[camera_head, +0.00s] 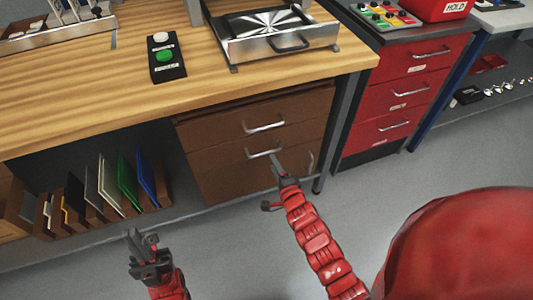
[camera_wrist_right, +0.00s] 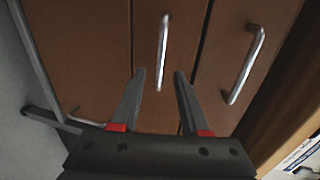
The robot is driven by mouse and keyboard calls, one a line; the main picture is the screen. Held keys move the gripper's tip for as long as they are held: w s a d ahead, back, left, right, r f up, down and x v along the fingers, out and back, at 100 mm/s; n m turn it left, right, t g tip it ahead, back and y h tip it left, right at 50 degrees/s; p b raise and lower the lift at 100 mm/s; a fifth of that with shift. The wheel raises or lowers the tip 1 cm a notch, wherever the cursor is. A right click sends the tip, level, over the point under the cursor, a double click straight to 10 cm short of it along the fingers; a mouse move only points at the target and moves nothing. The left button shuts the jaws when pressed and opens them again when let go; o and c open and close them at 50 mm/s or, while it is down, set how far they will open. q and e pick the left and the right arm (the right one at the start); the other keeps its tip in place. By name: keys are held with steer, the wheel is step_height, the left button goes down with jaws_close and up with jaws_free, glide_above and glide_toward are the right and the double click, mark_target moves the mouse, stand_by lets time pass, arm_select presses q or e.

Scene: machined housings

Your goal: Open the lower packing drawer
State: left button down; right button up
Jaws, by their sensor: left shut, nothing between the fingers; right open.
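The brown drawer unit (camera_head: 225,135) sits under the wooden bench, its fronts closed. The upper drawer has a silver bar handle (camera_head: 264,127); the drawer below it has another bar handle (camera_head: 263,153). My right gripper (camera_head: 275,163) is open in front of that lower handle. In the right wrist view the lower handle (camera_wrist_right: 163,45) lines up between the two fingertips (camera_wrist_right: 160,74); I cannot tell whether they reach around it. The upper handle (camera_wrist_right: 245,65) is to the right there. My left gripper (camera_head: 141,238) is shut and empty, low in front of the shelf.
An upright handle (camera_head: 310,160) is on the unit's bottom front. A bench leg (camera_head: 330,150) and a red drawer cabinet (camera_head: 400,95) stand to the right. Coloured panels (camera_head: 125,180) stand on the shelf at left. The grey floor (camera_head: 240,255) in front is clear.

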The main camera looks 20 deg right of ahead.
mark_target(267, 152)
steer(key=x, duration=0.7)
steer(key=shift+w+b, duration=0.25)
steer(key=shift+b, duration=0.15)
jaws_close()
stand_by(0.9)
